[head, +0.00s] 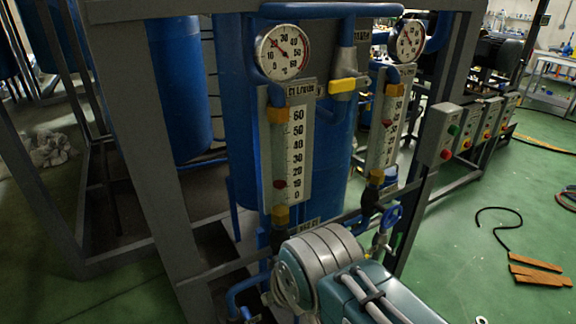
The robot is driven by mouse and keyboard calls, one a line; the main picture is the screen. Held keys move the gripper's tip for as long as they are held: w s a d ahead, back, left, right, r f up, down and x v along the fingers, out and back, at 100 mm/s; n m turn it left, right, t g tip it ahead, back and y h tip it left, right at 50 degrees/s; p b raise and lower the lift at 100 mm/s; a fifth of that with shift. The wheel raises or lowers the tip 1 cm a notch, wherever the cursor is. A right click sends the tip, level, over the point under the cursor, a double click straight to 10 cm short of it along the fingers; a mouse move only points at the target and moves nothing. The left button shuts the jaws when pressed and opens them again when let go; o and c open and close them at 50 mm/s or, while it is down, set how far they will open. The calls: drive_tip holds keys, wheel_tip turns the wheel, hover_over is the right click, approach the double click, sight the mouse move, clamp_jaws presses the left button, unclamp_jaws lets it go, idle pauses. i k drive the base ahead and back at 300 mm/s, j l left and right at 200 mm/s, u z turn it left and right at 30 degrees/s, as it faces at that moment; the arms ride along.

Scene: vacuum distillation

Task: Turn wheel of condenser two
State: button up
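A small blue hand wheel (392,216) sits on a valve low on the right-hand pipe run, below a level gauge (387,125). A second level gauge (297,150) stands to its left, in front of a large blue tank (235,110). Blue piping (240,290) shows low at left, partly hidden by my arm. I cannot read which unit is condenser two. My grey and teal arm fills the bottom centre, to the left of and nearer than the blue wheel. My gripper is not visible, so I cannot see its fingers or any contact.
A grey metal frame (135,150) surrounds the tanks. Round dials (282,52) and a yellow valve handle (343,86) are higher up. Button boxes (438,134) line the right side. Green floor is open at right, with a black cable (505,228) and brown strips (540,274).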

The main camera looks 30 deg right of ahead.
sight(390, 214)
drive_tip(key=z, duration=1.6)
drive_tip(key=k+l+u, duration=0.2)
drive_tip(key=l, duration=0.2)
drive_tip(key=l+u, duration=0.25)
drive_tip(key=l, duration=0.15)
drive_tip(key=k+l+u, duration=0.2)
drive_tip(key=l, duration=0.15)
